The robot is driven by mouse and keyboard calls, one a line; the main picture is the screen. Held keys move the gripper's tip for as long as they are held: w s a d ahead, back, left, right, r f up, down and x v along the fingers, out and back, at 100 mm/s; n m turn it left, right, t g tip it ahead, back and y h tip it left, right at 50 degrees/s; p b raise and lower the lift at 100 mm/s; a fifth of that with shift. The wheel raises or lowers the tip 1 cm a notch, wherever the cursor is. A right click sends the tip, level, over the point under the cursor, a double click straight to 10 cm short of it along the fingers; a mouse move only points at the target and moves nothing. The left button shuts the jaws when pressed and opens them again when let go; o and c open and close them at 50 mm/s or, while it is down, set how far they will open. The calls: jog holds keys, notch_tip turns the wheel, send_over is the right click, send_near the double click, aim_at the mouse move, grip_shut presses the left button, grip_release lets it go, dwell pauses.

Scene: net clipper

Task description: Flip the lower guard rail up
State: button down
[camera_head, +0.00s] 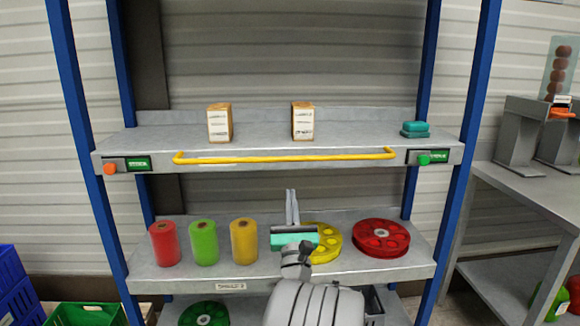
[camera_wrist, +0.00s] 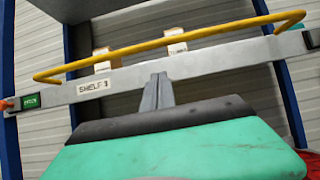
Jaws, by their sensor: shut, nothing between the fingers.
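A yellow guard rail (camera_head: 285,158) runs along the front of the upper shelf (camera_head: 340,133). In the wrist view, the rail (camera_wrist: 170,44) shows above the shelf edge labelled SHELF 1. Whether it is folded out or upright I cannot tell. No yellow rail shows on the front edge of the lower shelf (camera_head: 160,285). My gripper (camera_head: 291,192) is in front of the lower shelf in the head view, fingers pointing up, below the rail and apart from it. Its fingers are together and empty in the wrist view (camera_wrist: 158,76).
Two small boxes (camera_head: 220,123) and a teal item (camera_head: 415,129) stand on the upper shelf. Red, green and yellow cylinders (camera_head: 164,243) and yellow and red discs (camera_head: 381,238) are on the lower shelf. Blue posts (camera_head: 464,190) flank it. A grey bench (camera_head: 520,195) is right.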

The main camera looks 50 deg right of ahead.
notch_tip(320, 180, up, 6)
jog(key=w+d+p, duration=0.2)
jog(key=p, duration=0.1)
jog(key=shift+w+d+f+p, duration=0.15)
jog(key=shift+d+p, duration=0.15)
jog(key=shift+p, duration=0.3)
jog(key=y+p, duration=0.1)
jog(key=p, duration=0.2)
jog(key=shift+r+g, duration=0.35)
jog(key=shift+g, duration=0.05)
